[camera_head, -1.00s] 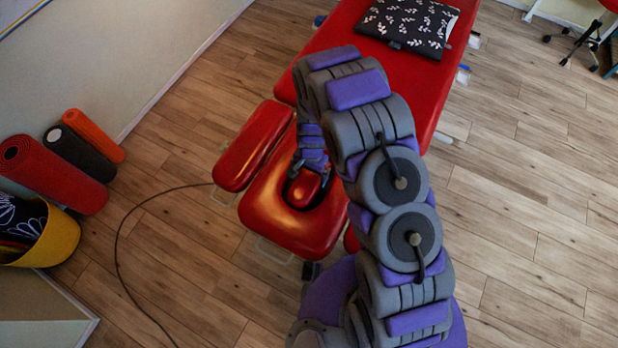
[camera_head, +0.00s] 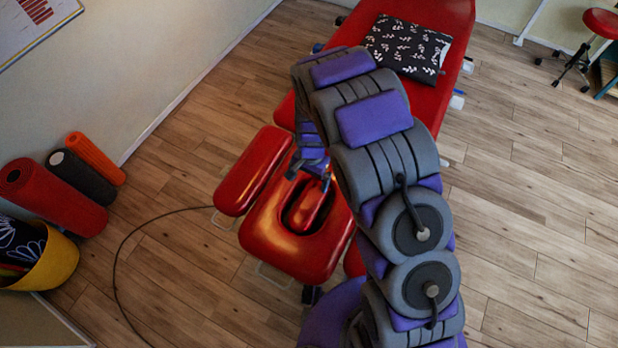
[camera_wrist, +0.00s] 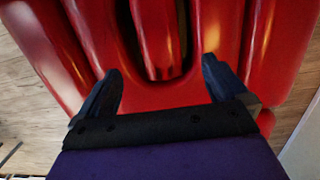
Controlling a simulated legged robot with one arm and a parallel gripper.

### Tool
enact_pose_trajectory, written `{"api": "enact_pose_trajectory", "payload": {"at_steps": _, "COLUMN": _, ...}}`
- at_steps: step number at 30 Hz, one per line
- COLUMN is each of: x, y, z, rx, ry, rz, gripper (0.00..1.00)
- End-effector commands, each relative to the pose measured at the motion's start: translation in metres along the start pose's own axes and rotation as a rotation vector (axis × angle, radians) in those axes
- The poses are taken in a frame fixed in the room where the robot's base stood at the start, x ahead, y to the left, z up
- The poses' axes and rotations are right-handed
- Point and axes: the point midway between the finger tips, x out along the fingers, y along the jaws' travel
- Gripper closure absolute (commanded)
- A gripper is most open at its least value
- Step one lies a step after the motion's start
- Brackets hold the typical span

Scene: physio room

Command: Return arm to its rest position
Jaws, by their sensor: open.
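My arm (camera_head: 385,165), purple and grey, arches over the red treatment table (camera_head: 450,30) and bends down on its left side. My gripper (camera_head: 309,172) hangs above the table's red headrest (camera_head: 290,255), near the face opening. In the wrist view my gripper (camera_wrist: 161,72) has two dark fingers spread wide apart with nothing between them. Beyond the fingers are the red headrest (camera_wrist: 110,30) and its dark opening. A red piece (camera_wrist: 157,35) shows inside that opening. Part of the table is hidden behind my arm.
A black leaf-patterned cushion (camera_head: 407,47) lies on the table. A red armrest (camera_head: 252,170) is left of the headrest. Rolled mats (camera_head: 52,195) and a yellow basket (camera_head: 50,262) stand at the left wall. A red stool (camera_head: 600,22) is far right. Floor at right is clear.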

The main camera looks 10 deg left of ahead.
Motion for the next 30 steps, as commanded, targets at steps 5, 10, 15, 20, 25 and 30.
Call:
{"api": "enact_pose_trajectory", "payload": {"at_steps": 5, "x": 0.000, "y": 0.000, "z": 0.000, "rx": 0.000, "ry": 0.000, "rz": 0.000, "gripper": 0.00}}
{"api": "enact_pose_trajectory", "payload": {"at_steps": 10, "x": -0.001, "y": 0.001, "z": 0.000, "rx": -0.001, "ry": 0.001, "rz": -0.001, "gripper": 0.00}}
{"api": "enact_pose_trajectory", "payload": {"at_steps": 15, "x": -0.026, "y": 0.013, "z": -0.001, "rx": -0.011, "ry": 0.002, "rz": -0.002, "gripper": 0.00}}
{"api": "enact_pose_trajectory", "payload": {"at_steps": 20, "x": -0.075, "y": 0.041, "z": 0.002, "rx": -0.039, "ry": 0.004, "rz": -0.006, "gripper": 0.00}}
{"api": "enact_pose_trajectory", "payload": {"at_steps": 25, "x": -0.125, "y": 0.076, "z": 0.015, "rx": -0.073, "ry": -0.002, "rz": -0.004, "gripper": 0.00}}
{"api": "enact_pose_trajectory", "payload": {"at_steps": 30, "x": -0.168, "y": 0.111, "z": 0.035, "rx": -0.108, "ry": -0.008, "rz": -0.002, "gripper": 0.00}}
